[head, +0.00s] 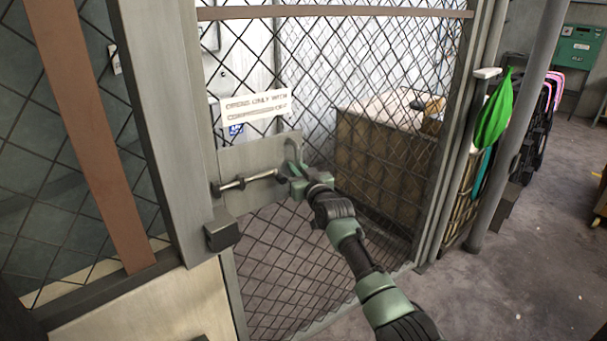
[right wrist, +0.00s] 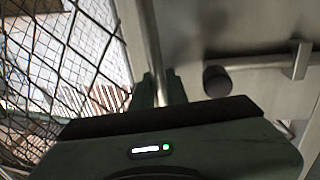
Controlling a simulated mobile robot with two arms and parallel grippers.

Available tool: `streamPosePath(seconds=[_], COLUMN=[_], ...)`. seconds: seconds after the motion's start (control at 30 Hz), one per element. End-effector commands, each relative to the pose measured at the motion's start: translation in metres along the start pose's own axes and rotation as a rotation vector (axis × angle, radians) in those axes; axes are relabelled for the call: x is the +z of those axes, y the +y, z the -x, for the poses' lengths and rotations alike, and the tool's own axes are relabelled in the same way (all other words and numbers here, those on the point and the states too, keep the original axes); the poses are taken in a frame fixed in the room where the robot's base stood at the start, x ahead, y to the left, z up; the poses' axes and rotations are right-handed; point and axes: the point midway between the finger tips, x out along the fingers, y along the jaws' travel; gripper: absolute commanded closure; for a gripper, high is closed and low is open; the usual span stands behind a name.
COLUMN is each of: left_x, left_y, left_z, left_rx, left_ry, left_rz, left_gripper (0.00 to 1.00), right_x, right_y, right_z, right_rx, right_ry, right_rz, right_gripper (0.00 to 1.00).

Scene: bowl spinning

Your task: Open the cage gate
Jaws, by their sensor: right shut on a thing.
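The cage gate (head: 385,62) is a wire-mesh panel in a grey metal frame, with a metal plate (head: 240,155) at its left side. A sliding bolt (head: 246,182) runs across the plate toward the grey post on the left. My right gripper (head: 293,172) is at the plate's right edge, by the bolt's right end. In the right wrist view my right gripper (right wrist: 158,88) is shut on an upright metal handle bar (right wrist: 146,45). The bolt's rounded end (right wrist: 217,80) is just right of the fingers, apart from them. My left gripper is out of view.
A white sign (head: 255,107) hangs on the mesh above the plate. A dark block (head: 222,233) sits on the post below the bolt. Behind the mesh stands a large crate (head: 375,150). The floor (head: 510,260) at the right is clear.

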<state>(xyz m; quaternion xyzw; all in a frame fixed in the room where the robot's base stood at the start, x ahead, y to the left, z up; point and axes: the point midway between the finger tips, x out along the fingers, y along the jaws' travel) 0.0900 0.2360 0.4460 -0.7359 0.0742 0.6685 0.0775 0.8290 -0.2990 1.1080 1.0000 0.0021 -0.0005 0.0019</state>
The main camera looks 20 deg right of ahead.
Motion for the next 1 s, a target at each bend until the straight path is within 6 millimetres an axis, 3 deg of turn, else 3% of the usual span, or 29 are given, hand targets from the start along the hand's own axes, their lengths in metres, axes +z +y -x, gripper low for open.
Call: streamPosePath(seconds=[0.23,0.27,0.3,0.33,0.73,1.0], left_x=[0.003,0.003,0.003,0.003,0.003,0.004], left_y=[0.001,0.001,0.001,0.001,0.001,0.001], left_z=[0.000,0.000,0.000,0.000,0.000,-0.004], left_rx=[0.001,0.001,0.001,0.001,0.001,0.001], left_ry=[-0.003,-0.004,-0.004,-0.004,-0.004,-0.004], left_rz=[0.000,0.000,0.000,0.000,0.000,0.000], left_gripper=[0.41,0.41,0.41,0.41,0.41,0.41], right_x=[-0.002,-0.002,-0.002,-0.002,0.000,0.002], right_y=[0.004,0.004,0.004,0.003,0.000,0.002], right_z=[0.000,0.000,0.000,0.000,0.005,0.038], right_rx=[0.006,0.005,0.005,0.004,-0.001,0.001], right_ry=[0.003,0.003,0.003,0.003,0.001,0.001], right_rz=[0.003,0.003,0.003,0.002,0.000,-0.001], right_gripper=[1.00,0.77,0.66,0.64,0.64,0.64])
